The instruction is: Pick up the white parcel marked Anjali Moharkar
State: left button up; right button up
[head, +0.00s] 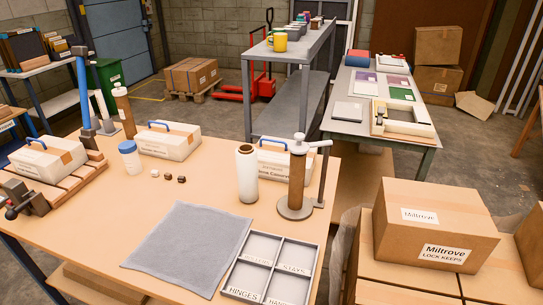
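Three white parcels with brown tape and blue handles are on the wooden workbench (95,225). The left parcel (40,166) rests on a slatted wooden rack at the bench's left end. The middle parcel (165,146) stands at the back of the bench. The right parcel (272,163) stands at the back right, partly hidden behind a white bottle and a brown post. Each has small print on its front that is too small or covered to read fully, so I cannot tell which is marked Anjali Moharkar. Neither of my grippers is in view.
The white bottle (247,180) and the brown post on a round base (297,185) stand before the right parcel. A blue-lidded jar (131,160) stands by the middle one. A grey cloth (188,247) and compartment tray (246,293) lie in front. Cartons (430,225) stand right.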

aim_at(49, 160)
jog(key=u, duration=1.45)
jog(key=z, duration=0.25)
jog(key=i+j+z, duration=0.3)
jog(key=j+z, duration=0.15)
jog(key=z, duration=0.15)
jog(key=i+j+z, duration=0.1)
jog(key=j, duration=0.3)
jog(key=i+j+z, duration=0.1)
jog(key=i+j, duration=0.25)
jog(key=j, duration=0.4)
jog(key=i+j+z, duration=0.15)
jog(key=j, duration=0.3)
jog(key=i+j, duration=0.1)
jog(key=j, duration=0.2)
jog(key=i+j, duration=0.15)
jog(key=j, duration=0.2)
jog(key=i+j, duration=0.1)
jog(key=j, duration=0.2)
